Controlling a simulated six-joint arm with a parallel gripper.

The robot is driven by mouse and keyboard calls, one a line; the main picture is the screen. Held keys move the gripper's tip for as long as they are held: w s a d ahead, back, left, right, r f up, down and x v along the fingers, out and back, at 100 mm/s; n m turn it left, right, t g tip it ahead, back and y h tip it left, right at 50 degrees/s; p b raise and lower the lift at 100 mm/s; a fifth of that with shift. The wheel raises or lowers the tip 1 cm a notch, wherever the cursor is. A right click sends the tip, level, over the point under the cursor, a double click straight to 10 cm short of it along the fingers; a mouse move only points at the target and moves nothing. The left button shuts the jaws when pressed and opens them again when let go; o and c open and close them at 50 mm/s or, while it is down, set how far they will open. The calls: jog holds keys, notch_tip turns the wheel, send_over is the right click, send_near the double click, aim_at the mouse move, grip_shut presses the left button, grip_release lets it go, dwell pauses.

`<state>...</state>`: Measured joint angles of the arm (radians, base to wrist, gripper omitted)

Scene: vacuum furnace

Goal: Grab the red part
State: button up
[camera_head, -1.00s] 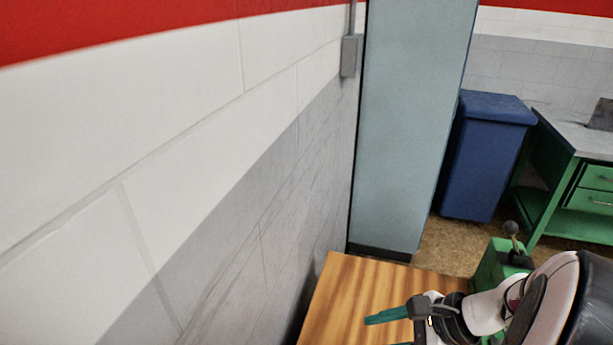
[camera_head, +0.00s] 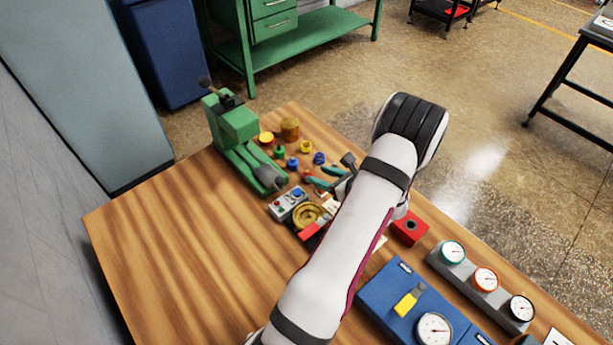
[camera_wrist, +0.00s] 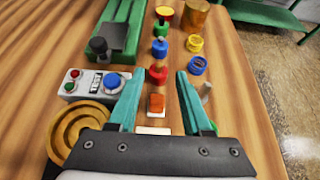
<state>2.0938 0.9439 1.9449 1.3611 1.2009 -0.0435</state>
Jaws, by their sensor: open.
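A small red part (camera_wrist: 157,74) with a brown stem stands upright on the wooden table, in line with a blue and a green part. In the wrist view it shows between and just beyond the fingertips of my gripper (camera_wrist: 160,82). The red part also shows in the head view (camera_head: 307,175), close beside my gripper (camera_head: 322,177). My gripper has teal fingers, spread apart with nothing held. An orange-red piece (camera_wrist: 156,103) on a white base lies nearer my palm. Whether the fingers are level with the red part I cannot tell.
Blue (camera_wrist: 160,49) and green (camera_wrist: 160,30) parts stand behind it, with yellow (camera_wrist: 195,43) and blue (camera_wrist: 197,65) rings to the right. A green press (camera_head: 240,140) and a control box (camera_head: 288,204) stand left. The table's left side is clear.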

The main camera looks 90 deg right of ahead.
aim_at(309, 172)
jog(key=x, duration=0.4)
jog(key=shift+w+d+f, duration=0.15)
jog(key=shift+w+f, duration=0.05)
jog(key=shift+f, duration=0.05)
grip_shut()
dwell(0.5)
